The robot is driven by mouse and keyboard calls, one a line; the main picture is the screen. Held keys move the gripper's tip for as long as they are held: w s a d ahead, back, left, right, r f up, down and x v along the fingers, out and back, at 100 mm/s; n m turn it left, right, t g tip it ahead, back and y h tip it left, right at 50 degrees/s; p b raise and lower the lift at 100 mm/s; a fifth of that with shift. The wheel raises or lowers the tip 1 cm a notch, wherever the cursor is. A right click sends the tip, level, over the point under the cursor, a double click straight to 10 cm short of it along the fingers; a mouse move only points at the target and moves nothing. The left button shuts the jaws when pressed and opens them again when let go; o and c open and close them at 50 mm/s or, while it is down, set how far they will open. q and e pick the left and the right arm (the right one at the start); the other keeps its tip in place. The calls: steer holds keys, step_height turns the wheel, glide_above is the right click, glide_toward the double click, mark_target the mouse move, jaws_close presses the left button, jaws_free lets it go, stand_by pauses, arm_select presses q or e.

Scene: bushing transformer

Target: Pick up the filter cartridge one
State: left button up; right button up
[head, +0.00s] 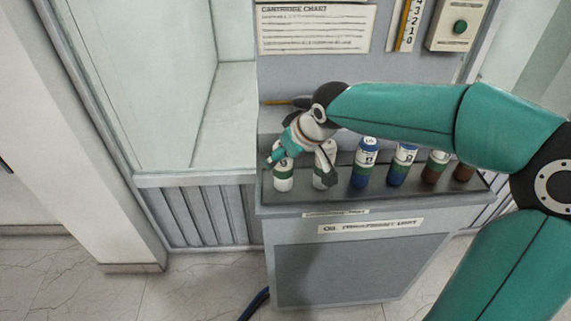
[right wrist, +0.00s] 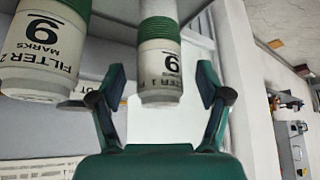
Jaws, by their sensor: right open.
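I cannot tell how deep the cartridge sits between the fingers. My left gripper is not in view.
Filter cartridge two (right wrist: 42,45) stands close beside it. Blue cartridges (head: 363,170) and brown cartridges (head: 433,170) continue the row to the right on a grey shelf (head: 400,200). A cartridge chart (head: 315,30) hangs behind. An open glass-sided bay (head: 225,120) lies to the left.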

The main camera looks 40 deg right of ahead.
steer(key=shift+x, duration=0.85)
steer(key=c, duration=1.4)
steer(key=shift+r, duration=0.2)
